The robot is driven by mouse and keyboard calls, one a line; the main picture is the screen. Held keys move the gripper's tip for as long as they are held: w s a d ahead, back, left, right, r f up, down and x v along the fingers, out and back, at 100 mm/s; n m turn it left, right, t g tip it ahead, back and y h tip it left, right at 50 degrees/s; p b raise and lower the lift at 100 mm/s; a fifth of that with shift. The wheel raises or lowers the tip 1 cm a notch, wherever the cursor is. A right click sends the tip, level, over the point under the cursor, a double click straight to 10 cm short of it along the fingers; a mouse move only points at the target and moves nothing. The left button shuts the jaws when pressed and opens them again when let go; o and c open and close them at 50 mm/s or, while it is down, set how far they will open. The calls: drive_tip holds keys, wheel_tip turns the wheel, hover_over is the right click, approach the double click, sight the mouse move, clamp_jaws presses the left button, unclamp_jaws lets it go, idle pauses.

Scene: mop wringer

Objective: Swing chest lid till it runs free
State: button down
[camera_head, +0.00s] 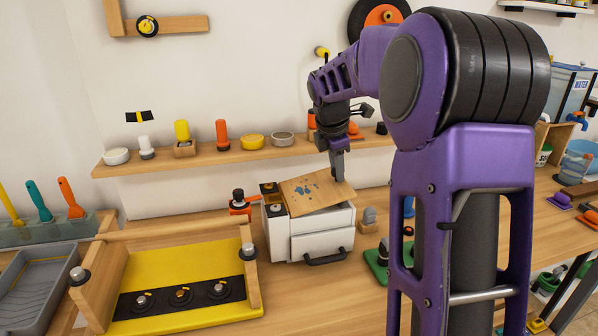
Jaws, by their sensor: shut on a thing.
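The chest (323,236) is a small white box with drawers and a dark handle at its front, standing on the wooden table. Its lid (312,191) is a light wooden panel with blue marks, tilted on top of the chest. My gripper (339,178) reaches down from above and is shut on the lid near its right edge. The fingertips are small in this view, so the exact grip is hard to see. My purple arm covers the right side of the chest's surroundings.
A wall shelf (185,165) with several small items runs behind. A green-based object (377,262) stands to the right.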

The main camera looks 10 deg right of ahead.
drive_tip(key=shift+f, duration=0.2)
drive_tip(key=shift+d+f+b, duration=0.35)
drive_tip(key=shift+f+b, duration=0.05)
drive_tip(key=shift+f, duration=0.5)
drive_tip(key=shift+d+f, duration=0.1)
drive_tip(key=shift+f, duration=0.3)
drive_tip(key=c, duration=0.5)
unclamp_jaws()
drive_tip(key=shift+r, duration=0.1)
drive_tip(key=shift+p+v, duration=2.45)
drive_tip(key=shift+v, duration=0.6)
